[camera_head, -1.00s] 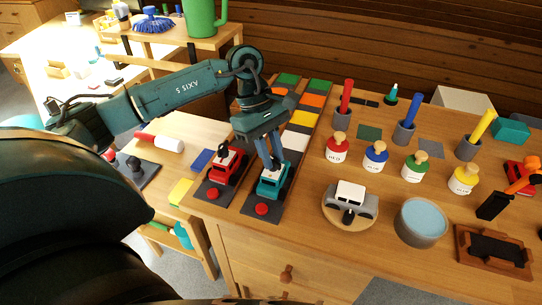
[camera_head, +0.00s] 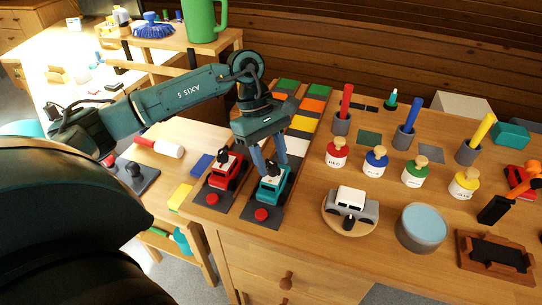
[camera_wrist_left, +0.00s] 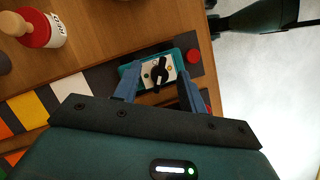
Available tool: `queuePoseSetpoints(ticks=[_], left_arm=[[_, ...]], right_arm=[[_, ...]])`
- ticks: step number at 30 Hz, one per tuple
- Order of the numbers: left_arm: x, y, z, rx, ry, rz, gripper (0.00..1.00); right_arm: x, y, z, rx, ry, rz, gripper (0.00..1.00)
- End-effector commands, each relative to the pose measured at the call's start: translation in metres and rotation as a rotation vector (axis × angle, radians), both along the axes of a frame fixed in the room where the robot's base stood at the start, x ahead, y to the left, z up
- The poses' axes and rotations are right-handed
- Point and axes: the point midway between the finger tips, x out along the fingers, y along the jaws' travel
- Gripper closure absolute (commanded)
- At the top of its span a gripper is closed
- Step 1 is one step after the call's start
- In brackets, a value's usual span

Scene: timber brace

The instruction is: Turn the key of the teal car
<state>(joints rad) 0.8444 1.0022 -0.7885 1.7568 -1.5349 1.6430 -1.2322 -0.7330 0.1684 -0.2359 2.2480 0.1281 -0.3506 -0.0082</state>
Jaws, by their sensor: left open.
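The teal car (camera_head: 271,193) stands on a dark strip with a red button (camera_head: 262,214) at its front end. On its white roof is a black key (camera_head: 273,170), which shows clearly in the left wrist view (camera_wrist_left: 159,72). My left gripper (camera_head: 269,164) is open above the car, and its two blue fingers straddle the key from either side without visibly touching it. The left wrist view shows the left gripper's fingers (camera_wrist_left: 158,88) with the key between and ahead of them. My right gripper does not show.
A red car (camera_head: 226,172) with its own black key stands close on the left. A grey and white car (camera_head: 350,205) on a round wooden base stands to the right. Labelled bottles, pencil holders and a blue-topped round tin (camera_head: 422,227) are further right.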

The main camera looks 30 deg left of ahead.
Motion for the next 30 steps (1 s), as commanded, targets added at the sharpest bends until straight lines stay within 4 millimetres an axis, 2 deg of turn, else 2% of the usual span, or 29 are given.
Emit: queuePoseSetpoints(ticks=[5,8,21,25,30], left_arm=[[0.0,0.001,0.003,0.0,0.0,0.0,0.59],[0.002,0.005,0.012,-0.001,-0.002,0.002,0.59],[0.012,0.038,0.097,-0.001,-0.004,0.002,0.59],[0.014,0.045,0.113,0.0,-0.001,0.002,0.59],[0.014,0.048,0.121,0.0,0.0,0.0,0.59]], right_arm=[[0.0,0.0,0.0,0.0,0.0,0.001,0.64],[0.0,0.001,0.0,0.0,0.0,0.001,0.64],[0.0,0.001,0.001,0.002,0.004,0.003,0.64],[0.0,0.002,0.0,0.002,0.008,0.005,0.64],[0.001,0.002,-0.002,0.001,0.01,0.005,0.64]])
